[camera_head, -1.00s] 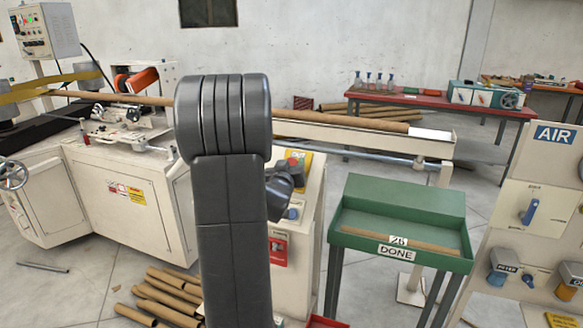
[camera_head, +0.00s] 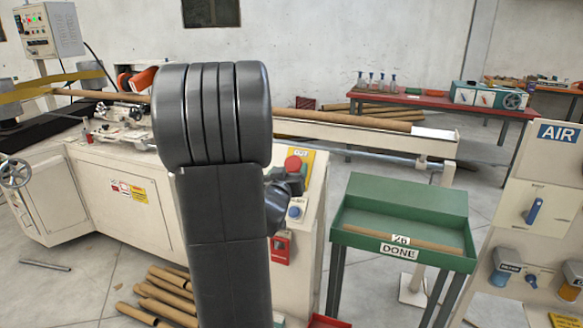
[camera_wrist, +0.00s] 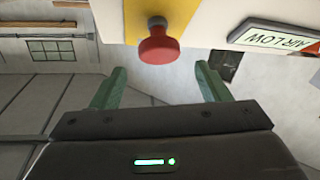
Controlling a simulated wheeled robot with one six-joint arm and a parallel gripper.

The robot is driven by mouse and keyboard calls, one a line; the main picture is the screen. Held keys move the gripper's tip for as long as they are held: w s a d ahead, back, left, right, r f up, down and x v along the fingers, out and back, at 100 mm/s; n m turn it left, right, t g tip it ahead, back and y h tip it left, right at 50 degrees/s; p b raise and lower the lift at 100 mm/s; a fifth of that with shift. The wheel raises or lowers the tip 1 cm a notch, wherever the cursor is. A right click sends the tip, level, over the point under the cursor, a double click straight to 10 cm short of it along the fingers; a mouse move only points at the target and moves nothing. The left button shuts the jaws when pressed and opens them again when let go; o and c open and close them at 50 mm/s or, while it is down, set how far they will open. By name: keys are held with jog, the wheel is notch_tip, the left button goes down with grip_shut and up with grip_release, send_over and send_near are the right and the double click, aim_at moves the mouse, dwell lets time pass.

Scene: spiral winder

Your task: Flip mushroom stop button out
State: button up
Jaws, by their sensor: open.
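The red mushroom stop button (camera_head: 293,164) stands on a yellow plate on the slanted control panel of the cream winder, just right of my arm in the head view. In the wrist view the red button (camera_wrist: 158,47) hangs from the panel at the top centre, ahead of the gap between my fingers. My gripper (camera_wrist: 160,80) is open and empty, with one green finger on either side of the gap and the button beyond the fingertips. In the head view my dark arm hides most of the gripper and part of the panel.
A blue button (camera_head: 295,211) sits below the stop button, and a red box (camera_head: 281,247) is on the panel's lower front. The green DONE tray (camera_head: 400,205) stands to the right.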

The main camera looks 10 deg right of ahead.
aim_at(293, 163)
jog(key=v, duration=0.7)
jog(key=shift+s+a, duration=0.15)
jog(key=shift+s, duration=0.2)
jog(key=p+x, duration=0.1)
jog(key=x, duration=1.2)
jog(key=shift+w+d, duration=0.2)
jog(key=shift+w, duration=0.15)
jog(key=shift+w+d+f, duration=0.2)
jog(key=shift+w+f, duration=0.1)
jog(key=shift+f, duration=0.05)
jog(key=shift+a+r, duration=0.1)
